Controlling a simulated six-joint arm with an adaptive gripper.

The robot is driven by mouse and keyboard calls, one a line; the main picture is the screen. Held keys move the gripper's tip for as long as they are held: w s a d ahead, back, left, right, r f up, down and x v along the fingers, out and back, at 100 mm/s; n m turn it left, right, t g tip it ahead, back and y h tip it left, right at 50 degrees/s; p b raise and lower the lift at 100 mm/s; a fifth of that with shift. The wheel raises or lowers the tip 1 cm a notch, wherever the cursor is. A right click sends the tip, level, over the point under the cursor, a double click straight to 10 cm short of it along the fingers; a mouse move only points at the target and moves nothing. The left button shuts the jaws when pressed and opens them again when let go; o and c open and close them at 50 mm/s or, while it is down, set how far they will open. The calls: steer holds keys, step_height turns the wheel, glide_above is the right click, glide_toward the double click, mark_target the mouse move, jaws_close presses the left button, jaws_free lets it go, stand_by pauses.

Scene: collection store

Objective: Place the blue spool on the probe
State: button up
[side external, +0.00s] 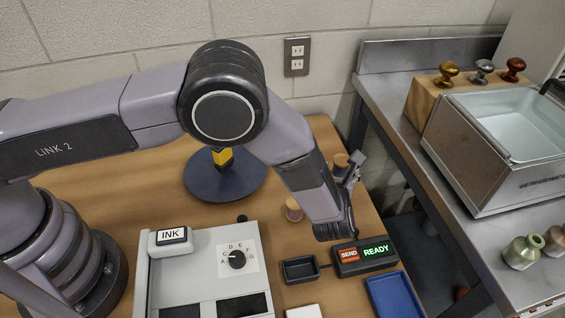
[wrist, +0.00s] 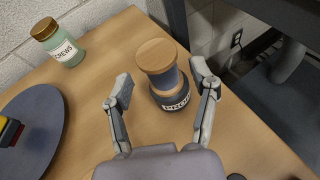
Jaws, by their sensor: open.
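The blue spool (wrist: 165,79) has a pale wooden top disc and a blue winding. In the wrist view it stands upright, directly over a dark round base (wrist: 173,101) with a white label that seems to read PROBE. The spool's lower end meets this base; how it is seated is hidden. My gripper (wrist: 161,80) is open, with one finger on each side of the spool and visible gaps between. In the side view the spool's wooden top (side external: 341,159) shows beside my gripper (side external: 351,168); the base is hidden behind my arm.
A jar labelled SCREWS (wrist: 66,49) and a dark round disc (wrist: 38,115) with a yellow-black post lie left. In the side view, another wooden-topped piece (side external: 293,210), an INK machine (side external: 205,270), a SEND/READY box (side external: 364,256) and blue tray (side external: 393,294) stand nearby.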

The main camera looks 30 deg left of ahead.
steer(key=v, duration=0.8)
steer(key=s+a+r+n+g+y, duration=0.25)
steer(key=a+r+n+g, duration=0.55)
steer(key=a+r+n, duration=1.1)
steer(key=s+a+r+n+g+h, duration=0.1)
steer(key=s+a+r+n, duration=0.1)
steer(key=s+a+r, duration=0.4)
steer(key=s+a+r+n+g+h, duration=0.1)
steer(key=s+a+r+n+h, duration=0.1)
steer(key=s+a+r, duration=0.45)
steer(key=s+a+n+t+h, duration=0.2)
steer(key=s+a+n+h, duration=0.1)
steer(key=s+n, duration=0.6)
steer(key=shift+s+t+h, duration=0.3)
steer(key=shift+s+h, duration=0.15)
steer(key=shift+s, duration=0.5)
